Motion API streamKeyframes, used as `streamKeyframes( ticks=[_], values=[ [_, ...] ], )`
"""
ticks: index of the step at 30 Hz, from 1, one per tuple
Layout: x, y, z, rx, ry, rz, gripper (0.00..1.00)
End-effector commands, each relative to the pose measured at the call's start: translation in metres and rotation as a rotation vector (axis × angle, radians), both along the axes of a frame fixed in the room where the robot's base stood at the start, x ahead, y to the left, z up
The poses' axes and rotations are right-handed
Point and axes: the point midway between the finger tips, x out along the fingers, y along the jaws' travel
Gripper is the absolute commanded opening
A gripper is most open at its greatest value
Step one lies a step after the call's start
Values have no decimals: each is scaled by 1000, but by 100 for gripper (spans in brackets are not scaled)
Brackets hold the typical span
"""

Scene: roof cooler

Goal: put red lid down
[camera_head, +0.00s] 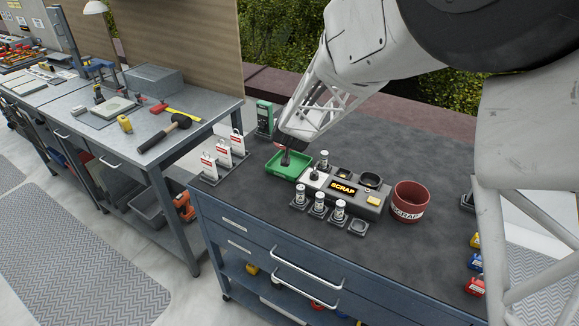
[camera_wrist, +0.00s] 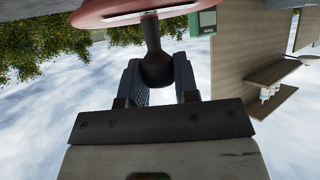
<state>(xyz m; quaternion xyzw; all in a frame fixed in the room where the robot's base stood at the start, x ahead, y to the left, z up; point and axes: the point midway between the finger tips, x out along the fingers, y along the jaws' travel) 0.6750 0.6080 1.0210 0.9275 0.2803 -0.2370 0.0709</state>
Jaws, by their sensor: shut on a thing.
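The red lid (camera_wrist: 105,8) shows at the top edge of the wrist view, cut off by the frame, with a pale strip across it. A dark stem and knob (camera_wrist: 153,45) join it to my gripper (camera_wrist: 157,82), whose two fingers are shut on the knob. In the head view my gripper (camera_head: 286,154) is over the green tray (camera_head: 274,176), and the arm hides most of it and the lid. A red pot marked SCRAP (camera_head: 408,202) stands open to the right on the dark bench top. I cannot tell whether the lid touches anything.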

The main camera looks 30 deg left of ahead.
Motion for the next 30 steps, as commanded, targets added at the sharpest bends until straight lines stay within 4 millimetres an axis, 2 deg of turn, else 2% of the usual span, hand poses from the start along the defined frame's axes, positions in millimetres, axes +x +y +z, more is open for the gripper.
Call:
streamKeyframes(
  ticks=[5, 16, 30],
  values=[
    [0, 0, -9, -3, 1, 1, 5],
    [0, 0, -56, -2, 1, 0, 5],
    [0, 0, -63, -1, -1, 0, 5]
  ],
)
